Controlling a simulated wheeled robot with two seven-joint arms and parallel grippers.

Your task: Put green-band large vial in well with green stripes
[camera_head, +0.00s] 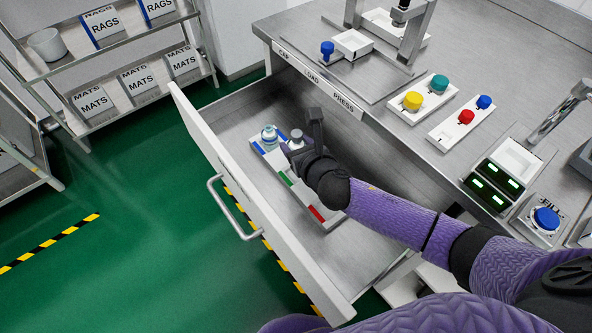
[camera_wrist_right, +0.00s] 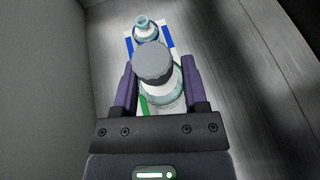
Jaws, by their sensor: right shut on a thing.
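A large clear vial with a grey cap (camera_wrist_right: 151,62) is between the fingers of my right gripper (camera_wrist_right: 158,88), which is shut on it. The same grey cap shows in the head view (camera_head: 296,135) beside my right gripper (camera_head: 300,148). The vial's band is hidden by the fingers and cap. Below it is the white rack (camera_head: 300,193) in the open drawer, with green stripes (camera_head: 289,178) partly showing; the wrist view shows green (camera_wrist_right: 145,106) at the vial's left. I cannot tell whether the vial's base touches the rack. My left gripper is out of view.
An open-topped vial (camera_head: 269,135) stands at the rack's blue-striped end, close to the held vial. Red stripes (camera_head: 317,213) mark the near end. The drawer front (camera_head: 250,205) and counter edge flank my arm. Bare drawer floor lies around the rack.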

